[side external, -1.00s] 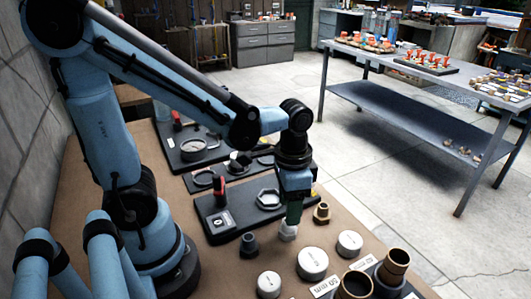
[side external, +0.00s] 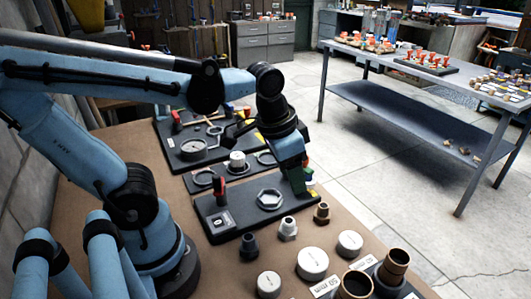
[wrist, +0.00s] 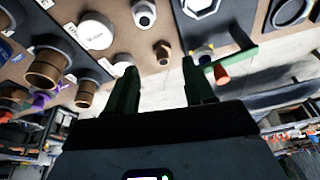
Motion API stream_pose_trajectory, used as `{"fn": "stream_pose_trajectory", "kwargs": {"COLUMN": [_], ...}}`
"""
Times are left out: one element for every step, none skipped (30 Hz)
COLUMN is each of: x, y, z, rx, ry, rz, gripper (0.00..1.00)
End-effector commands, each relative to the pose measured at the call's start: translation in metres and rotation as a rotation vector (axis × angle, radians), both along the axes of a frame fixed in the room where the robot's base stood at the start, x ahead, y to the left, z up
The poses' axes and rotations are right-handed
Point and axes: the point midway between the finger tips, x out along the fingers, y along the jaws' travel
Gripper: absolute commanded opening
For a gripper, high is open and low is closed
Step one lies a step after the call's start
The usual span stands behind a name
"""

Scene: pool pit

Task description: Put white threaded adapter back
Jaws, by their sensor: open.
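The white threaded adapter (side external: 288,229) stands upright on the brown bench top in the side view, between a dark grey fitting (side external: 249,247) and a brass fitting (side external: 322,213). In the wrist view the adapter (wrist: 144,14) shows at the top edge, beyond the fingertips. My gripper (side external: 297,187) is tilted above the right part of the near black board (side external: 235,228), behind the adapter and apart from it. In the wrist view my gripper (wrist: 159,66) has its two green fingers apart, with nothing held between them.
The near board carries a hexagonal ring (side external: 270,199). More black boards with fittings lie behind it. White round caps (side external: 312,263) and large brown pipe pieces (side external: 397,262) stand at the bench front. A grey metal table (side external: 420,105) stands across the floor.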

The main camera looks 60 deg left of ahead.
Motion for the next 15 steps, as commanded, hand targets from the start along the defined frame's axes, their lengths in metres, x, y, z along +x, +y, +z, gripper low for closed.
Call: {"fn": "stream_pose_trajectory", "kwargs": {"x": [-0.001,0.000,0.002,0.003,0.004,0.005,0.006,0.007,0.007,0.008,0.008,0.008,0.009,0.009,0.009], "y": [0.004,0.006,0.008,0.009,0.011,0.012,0.013,0.014,0.015,0.015,0.015,0.016,0.016,0.016,0.016], "z": [-0.001,-0.002,-0.001,-0.001,-0.001,0.000,0.000,0.000,0.001,0.001,0.001,0.001,0.002,0.002,0.002], "rx": [-0.011,-0.017,-0.025,-0.032,-0.038,-0.044,-0.049,-0.053,-0.056,-0.058,-0.060,-0.060,-0.061,-0.061,-0.061], "ry": [-0.066,-0.106,-0.157,-0.190,-0.221,-0.256,-0.278,-0.297,-0.315,-0.325,-0.331,-0.336,-0.337,-0.338,-0.337], "rz": [0.035,0.055,0.078,0.096,0.110,0.126,0.136,0.144,0.151,0.155,0.159,0.161,0.161,0.161,0.161], "gripper": [0.53,0.53,0.53,0.53,0.53,0.53,0.53,0.53,0.53,0.53,0.53,0.53,0.53,0.53,0.53]}}
